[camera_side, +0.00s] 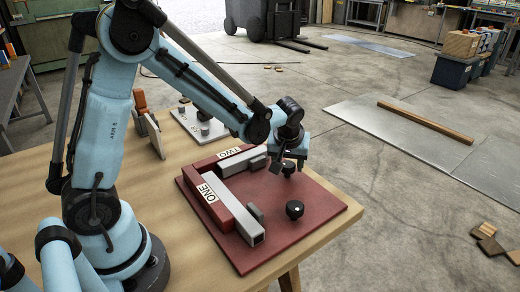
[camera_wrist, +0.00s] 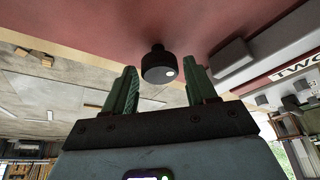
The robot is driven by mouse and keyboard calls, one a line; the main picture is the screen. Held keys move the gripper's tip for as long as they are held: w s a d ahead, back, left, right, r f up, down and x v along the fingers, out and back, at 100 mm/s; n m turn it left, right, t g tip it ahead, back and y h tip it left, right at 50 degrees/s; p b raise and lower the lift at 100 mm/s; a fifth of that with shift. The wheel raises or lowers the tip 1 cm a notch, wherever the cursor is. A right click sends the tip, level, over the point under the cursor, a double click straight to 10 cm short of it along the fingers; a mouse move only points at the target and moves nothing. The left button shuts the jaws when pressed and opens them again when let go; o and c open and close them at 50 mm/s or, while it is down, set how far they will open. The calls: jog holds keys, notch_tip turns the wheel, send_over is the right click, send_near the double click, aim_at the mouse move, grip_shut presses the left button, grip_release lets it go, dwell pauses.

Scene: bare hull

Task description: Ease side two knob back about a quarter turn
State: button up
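The side two knob (camera_side: 288,168) is a short black cylinder with a white dot, on the red plate near the bar labelled TWO (camera_side: 243,161). In the wrist view the knob (camera_wrist: 157,66) shows between and slightly beyond my fingertips, with a gap on each side. My gripper (camera_side: 288,158) is just above it in the side view, pointing down. Its two green fingers (camera_wrist: 163,76) are spread and hold nothing. A second black knob (camera_side: 294,209) stands nearer the front, beside the bar labelled ONE (camera_side: 217,200).
The red plate (camera_side: 325,205) lies on a wooden table (camera_side: 185,228). A grey clamp block (camera_wrist: 231,58) is close beside the knob. A white plate with small grey posts (camera_side: 200,124) and an upright board (camera_side: 155,137) stand behind.

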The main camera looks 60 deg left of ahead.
jog(key=shift+o, duration=0.9)
jog(key=shift+r, duration=0.15)
jog(key=v, duration=1.1)
jog(key=shift+s+d+r, duration=0.15)
jog(key=shift+d+r, duration=0.05)
jog(key=shift+r, duration=0.15)
jog(key=shift+s, duration=0.1)
jog(key=s+d+m+t+h, duration=0.1)
jog(key=s+m+t+h, duration=0.2)
jog(key=s+m, duration=0.5)
jog(key=s+f+t, duration=0.1)
jog(key=s, duration=0.2)
jog(key=shift+m, duration=0.3)
